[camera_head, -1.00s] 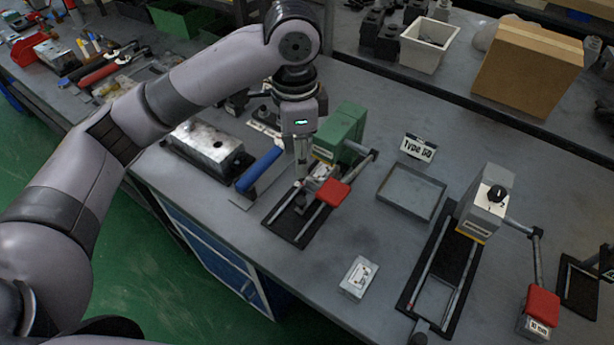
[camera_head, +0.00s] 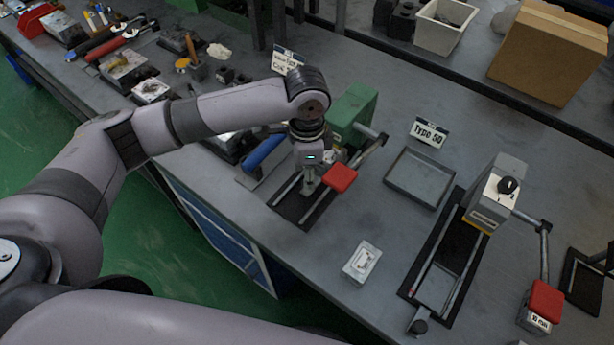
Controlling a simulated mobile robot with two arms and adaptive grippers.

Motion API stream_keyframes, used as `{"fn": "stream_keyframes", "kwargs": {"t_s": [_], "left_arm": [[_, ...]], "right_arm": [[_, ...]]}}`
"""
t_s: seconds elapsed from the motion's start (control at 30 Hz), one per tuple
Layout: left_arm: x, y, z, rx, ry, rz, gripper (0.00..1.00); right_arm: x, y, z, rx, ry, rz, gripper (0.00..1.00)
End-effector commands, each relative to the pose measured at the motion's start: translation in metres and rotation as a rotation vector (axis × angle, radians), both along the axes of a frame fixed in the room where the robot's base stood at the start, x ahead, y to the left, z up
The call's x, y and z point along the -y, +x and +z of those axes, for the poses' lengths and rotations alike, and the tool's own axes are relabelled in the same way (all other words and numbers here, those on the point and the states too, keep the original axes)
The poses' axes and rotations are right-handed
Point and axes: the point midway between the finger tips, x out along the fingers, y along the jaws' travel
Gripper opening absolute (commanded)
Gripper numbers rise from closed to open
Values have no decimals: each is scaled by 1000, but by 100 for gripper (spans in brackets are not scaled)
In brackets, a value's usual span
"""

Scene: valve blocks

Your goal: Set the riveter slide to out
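A green bench machine (camera_head: 353,108) with a red-ended lever (camera_head: 341,178) stands at the middle of the bench. Two pale rails over a black base plate (camera_head: 290,207) run from it toward the bench's front edge. My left gripper (camera_head: 308,190) points down over these rails, left of the red lever end. The fingers are small and partly hidden by the gripper body, so I cannot tell whether they are open or shut, or whether they touch the slide. The slide is largely hidden behind the gripper. My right gripper is not in view.
A grey machine (camera_head: 496,190) with a black knob and its own rails stands at the right. A shallow grey tray (camera_head: 420,178) and a "Type 50" sign (camera_head: 429,132) lie between the machines. A small light box (camera_head: 362,262) lies near the front edge. A blue handle (camera_head: 262,155) is left of the gripper.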

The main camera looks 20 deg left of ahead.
Motion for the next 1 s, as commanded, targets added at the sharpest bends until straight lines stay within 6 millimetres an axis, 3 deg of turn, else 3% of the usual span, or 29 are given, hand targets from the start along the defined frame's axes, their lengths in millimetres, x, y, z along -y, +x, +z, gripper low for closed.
{"fn": "stream_keyframes", "kwargs": {"t_s": [0.2,0.53,1.0], "left_arm": [[0,0,-21,0,0,1,41],[0,0,-25,0,0,0,41],[0,0,-24,0,-1,1,10]], "right_arm": [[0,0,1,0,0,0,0],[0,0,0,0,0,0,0],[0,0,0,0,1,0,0]]}}
